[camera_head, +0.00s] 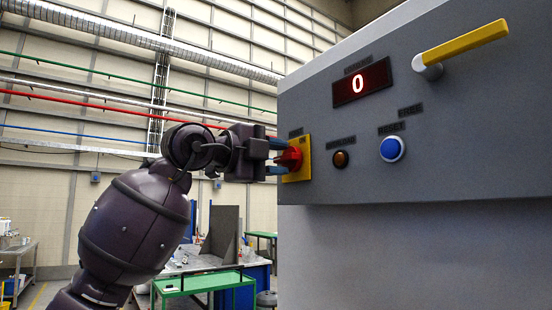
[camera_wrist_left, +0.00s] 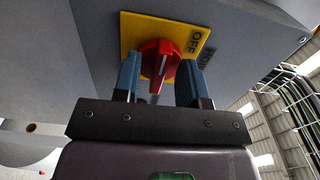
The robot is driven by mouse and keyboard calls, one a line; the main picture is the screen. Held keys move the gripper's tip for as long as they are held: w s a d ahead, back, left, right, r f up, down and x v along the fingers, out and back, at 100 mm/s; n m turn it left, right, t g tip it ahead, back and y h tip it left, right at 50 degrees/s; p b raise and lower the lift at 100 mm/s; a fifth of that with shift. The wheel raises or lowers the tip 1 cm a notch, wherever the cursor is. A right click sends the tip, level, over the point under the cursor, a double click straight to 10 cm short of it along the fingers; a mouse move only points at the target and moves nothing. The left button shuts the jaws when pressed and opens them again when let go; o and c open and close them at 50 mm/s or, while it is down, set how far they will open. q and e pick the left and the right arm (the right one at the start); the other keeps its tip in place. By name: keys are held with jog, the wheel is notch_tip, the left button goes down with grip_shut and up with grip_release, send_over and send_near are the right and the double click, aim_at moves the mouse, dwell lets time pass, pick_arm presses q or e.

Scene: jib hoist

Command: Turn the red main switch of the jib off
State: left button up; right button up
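The red main switch (camera_head: 290,158) is a rotary knob on a yellow plate (camera_head: 305,160), at the left end of the grey control panel. In the left wrist view the red knob (camera_wrist_left: 159,62) stands between the two blue fingers, on the yellow plate (camera_wrist_left: 150,24) with the word OFF at its right side. My left gripper (camera_head: 279,157) is at the knob, one finger above and one below it in the head view. Its fingers are open, with small gaps visible beside the knob. Which setting the knob points to is hard to tell. My right gripper is not in view.
The panel (camera_head: 450,130) also carries a red display (camera_head: 361,82) reading 0, an amber lamp (camera_head: 341,159), a blue button (camera_head: 391,149) and a yellow lever (camera_head: 465,45) that sticks out at upper right. A green table (camera_head: 205,282) stands behind and below.

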pick_arm(q)
jog(key=shift+s+a, duration=0.1)
jog(key=shift+a, duration=0.1)
jog(key=b+v, duration=0.2)
jog(key=v, duration=0.8)
jog(key=shift+a, duration=0.15)
jog(key=shift+s, duration=0.1)
